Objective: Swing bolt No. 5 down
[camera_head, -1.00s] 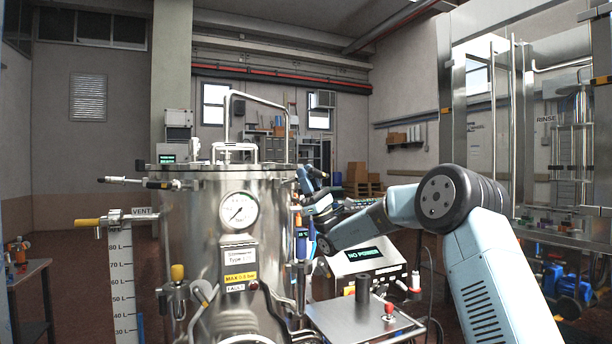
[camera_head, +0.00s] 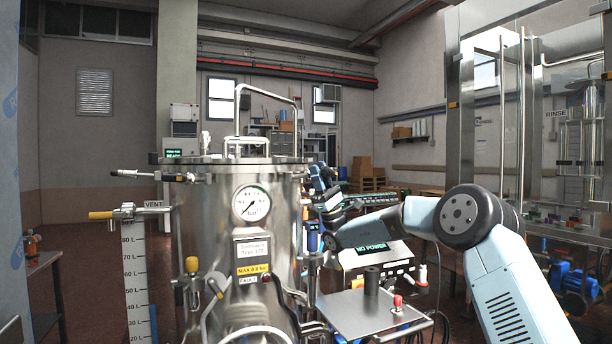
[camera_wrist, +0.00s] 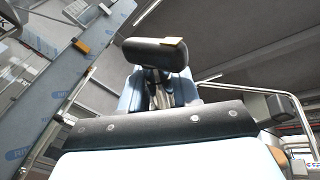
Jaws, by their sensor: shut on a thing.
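The steel vessel (camera_head: 205,235) with its round lid stands left of centre in the head view. My gripper (camera_head: 325,192) is at the lid's right edge, small and partly hidden among dark and blue parts. In the wrist view my gripper (camera_wrist: 158,92) has its light blue fingers closed around a metal stem. A black bar-shaped handle (camera_wrist: 152,53) with a yellow patch tops this stem. I take it for a swing bolt's handle; no number is legible.
A grey table (camera_head: 345,315) with a red button and a NO POWER panel (camera_head: 372,250) stand right of the vessel, below my arm. A VENT valve with a yellow handle (camera_head: 101,215) juts out left. A pipe handle (camera_head: 268,90) rises above the lid.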

